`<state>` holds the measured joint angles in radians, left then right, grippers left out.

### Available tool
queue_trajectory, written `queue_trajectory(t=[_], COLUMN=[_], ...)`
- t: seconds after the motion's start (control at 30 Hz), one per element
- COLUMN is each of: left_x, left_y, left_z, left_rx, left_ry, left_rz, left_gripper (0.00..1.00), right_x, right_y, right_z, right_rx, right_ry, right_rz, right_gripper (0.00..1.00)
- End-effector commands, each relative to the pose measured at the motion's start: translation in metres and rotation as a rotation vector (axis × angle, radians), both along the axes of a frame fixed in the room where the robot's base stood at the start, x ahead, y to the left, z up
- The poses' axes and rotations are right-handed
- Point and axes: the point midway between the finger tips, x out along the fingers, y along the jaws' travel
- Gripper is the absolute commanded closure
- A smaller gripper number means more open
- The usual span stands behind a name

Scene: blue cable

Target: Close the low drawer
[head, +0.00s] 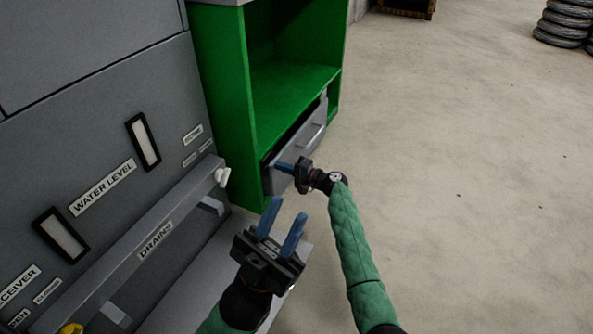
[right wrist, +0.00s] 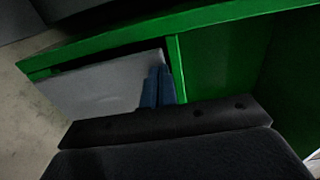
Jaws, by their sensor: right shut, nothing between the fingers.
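The low drawer (head: 303,149) is a grey panel with a bar handle (head: 317,134) at the bottom of a green cabinet. Its front stands out from the cabinet, with a dark gap along its top. In the right wrist view the drawer (right wrist: 95,88) shows as a grey panel beside a green divider. My right gripper (head: 279,167) is shut and empty at the drawer front's near end. Its blue fingers (right wrist: 157,80) overlap the panel's edge; I cannot tell if they touch. My left gripper (head: 286,211) is open and empty, lower and nearer, clear of the drawer.
The green cabinet (head: 225,95) has an open shelf above the drawer. A grey machine (head: 75,120) with labels and a protruding rail (head: 140,240) fills the left side. The concrete floor (head: 465,150) at right is clear. Tyres (head: 566,22) are stacked far right.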

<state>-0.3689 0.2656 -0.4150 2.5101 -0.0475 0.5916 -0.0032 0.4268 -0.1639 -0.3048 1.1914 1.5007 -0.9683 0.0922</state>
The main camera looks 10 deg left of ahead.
Motion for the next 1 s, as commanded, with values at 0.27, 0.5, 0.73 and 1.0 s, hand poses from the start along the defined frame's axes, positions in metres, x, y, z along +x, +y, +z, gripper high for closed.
queue_trajectory(t=[0.27, 0.5, 0.73, 1.0], left_x=[0.001, 0.001, -0.002, -0.029], left_y=[0.000, 0.000, 0.000, -0.002], left_z=[0.000, -0.001, 0.005, 0.018], left_rx=[0.002, 0.005, 0.007, -0.089], left_ry=[-0.001, 0.001, -0.010, -0.035], left_rz=[0.000, -0.001, 0.000, 0.026], left_gripper=[0.69, 0.69, 0.69, 0.69], right_x=[0.000, 0.000, -0.002, -0.012], right_y=[0.010, 0.009, 0.000, -0.039], right_z=[0.001, 0.000, 0.002, 0.003], right_rx=[0.001, 0.001, -0.001, -0.001], right_ry=[0.000, 0.000, 0.000, 0.001], right_rz=[0.000, 0.000, -0.001, -0.001], right_gripper=[1.00, 1.00, 1.00, 1.00])
